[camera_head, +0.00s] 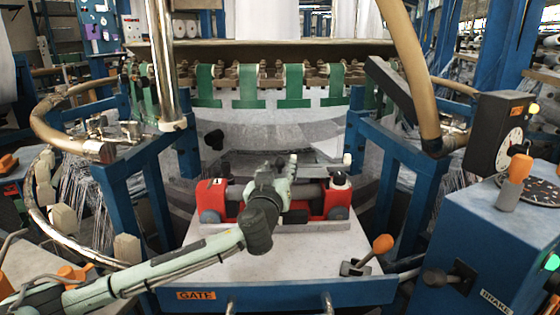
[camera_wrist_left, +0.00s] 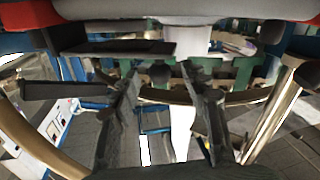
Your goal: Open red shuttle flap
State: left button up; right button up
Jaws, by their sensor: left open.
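The red shuttle (camera_head: 337,203) lies across the white gate table, with a red block at each end and a dark cylinder between them. My left gripper (camera_head: 276,172) is over the middle of the shuttle; my own wrist hides part of it. In the left wrist view, the two dark fingers of my left gripper (camera_wrist_left: 160,75) are spread, with nothing between them. A red edge of the shuttle (camera_wrist_left: 28,14) shows at the top there. A dark flat plate (camera_wrist_left: 120,48) is beyond the left finger; I cannot tell if it is the flap. My right gripper is not in view.
The gate table (camera_head: 285,258) has an orange-knobbed lever (camera_head: 382,244) at its right. A blue brake console (camera_head: 485,250) stands at the right. Blue posts and a curved tan hose (camera_head: 408,65) flank the loom. Green straps (camera_head: 248,88) hang behind.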

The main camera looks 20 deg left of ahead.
pick_arm(q)
jog(key=w, duration=0.2)
jog(key=shift+w+a, duration=0.25)
jog(key=shift+w, duration=0.1)
jog(key=c, duration=0.4)
grip_shut()
jog(key=shift+w+r+b, duration=0.1)
jog(key=shift+r+b, duration=0.05)
jog(key=shift+b, duration=0.15)
jog(key=shift+d+r, duration=0.1)
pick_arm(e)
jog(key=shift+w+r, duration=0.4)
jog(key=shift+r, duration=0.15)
